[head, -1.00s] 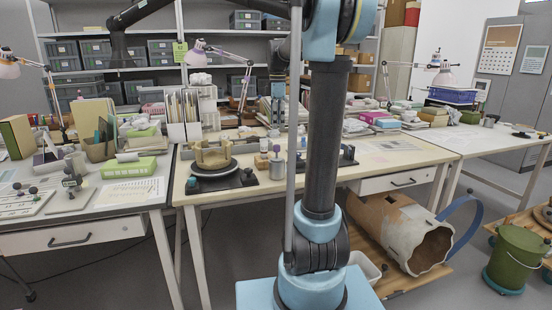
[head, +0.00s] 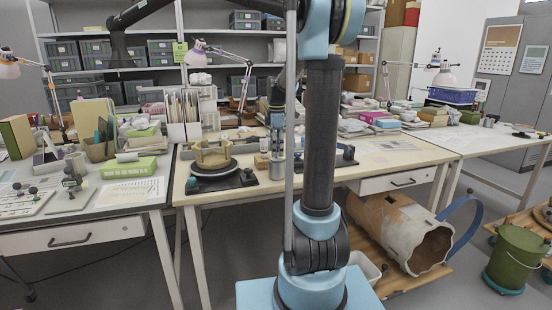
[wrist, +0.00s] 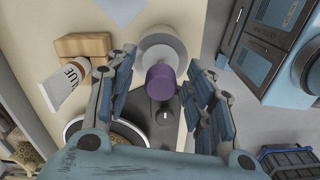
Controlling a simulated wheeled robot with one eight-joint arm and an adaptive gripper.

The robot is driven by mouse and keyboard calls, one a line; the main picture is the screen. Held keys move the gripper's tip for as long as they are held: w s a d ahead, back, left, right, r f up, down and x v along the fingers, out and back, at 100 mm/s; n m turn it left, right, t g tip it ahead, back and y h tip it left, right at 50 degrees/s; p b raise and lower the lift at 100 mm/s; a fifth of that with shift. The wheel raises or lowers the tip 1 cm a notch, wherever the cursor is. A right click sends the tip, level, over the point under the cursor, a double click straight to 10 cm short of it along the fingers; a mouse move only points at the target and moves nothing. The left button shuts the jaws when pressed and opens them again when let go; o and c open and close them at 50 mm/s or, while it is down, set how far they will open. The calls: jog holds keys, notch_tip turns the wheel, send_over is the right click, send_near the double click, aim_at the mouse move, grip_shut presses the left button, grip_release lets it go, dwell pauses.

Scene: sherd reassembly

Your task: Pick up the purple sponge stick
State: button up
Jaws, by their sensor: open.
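The purple sponge stick shows in the wrist view as a short purple cylinder (wrist: 160,82), seen nearly end-on. Its lower part is hidden. My gripper (wrist: 161,90) is open, with one finger on each side of the purple end and visible gaps between. A pale grey round container (wrist: 162,42) lies just beyond the purple end; I cannot tell whether they touch. In the head view my gripper (head: 278,148) points down over the middle bench, partly behind my own arm, and I cannot make out the purple stick there.
A glue tube (wrist: 68,86) and a tan block (wrist: 82,46) are left of the gripper in the wrist view. A turntable bearing a tan ring-shaped vessel (head: 212,156) stands to the left on the bench.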

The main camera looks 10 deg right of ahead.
jog(key=shift+f, duration=0.45)
jog(key=c, duration=0.9)
jog(key=shift+r, duration=0.1)
jog(key=shift+c, duration=0.3)
